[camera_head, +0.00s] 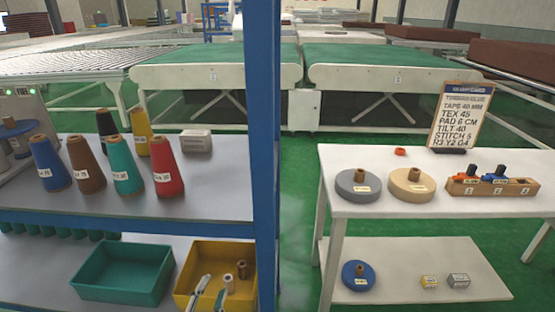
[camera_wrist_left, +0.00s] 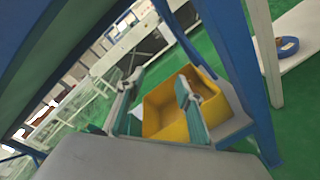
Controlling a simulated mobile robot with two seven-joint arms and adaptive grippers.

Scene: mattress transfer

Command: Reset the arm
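My left gripper (camera_head: 211,290) shows at the bottom of the head view, in front of the yellow bin (camera_head: 203,252) on the lower shelf. In the left wrist view my left gripper (camera_wrist_left: 160,82) has its two fingers spread wide, with nothing between them. The yellow bin (camera_wrist_left: 210,78) lies beyond the fingers there. My right gripper is in neither view.
A blue post (camera_head: 265,130) stands right of the bin. A teal bin (camera_head: 122,272) is to its left. Coloured cones, including a red one (camera_head: 166,165), stand on the shelf above. A white table (camera_head: 450,205) with spools and a sign (camera_head: 455,115) is at right.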

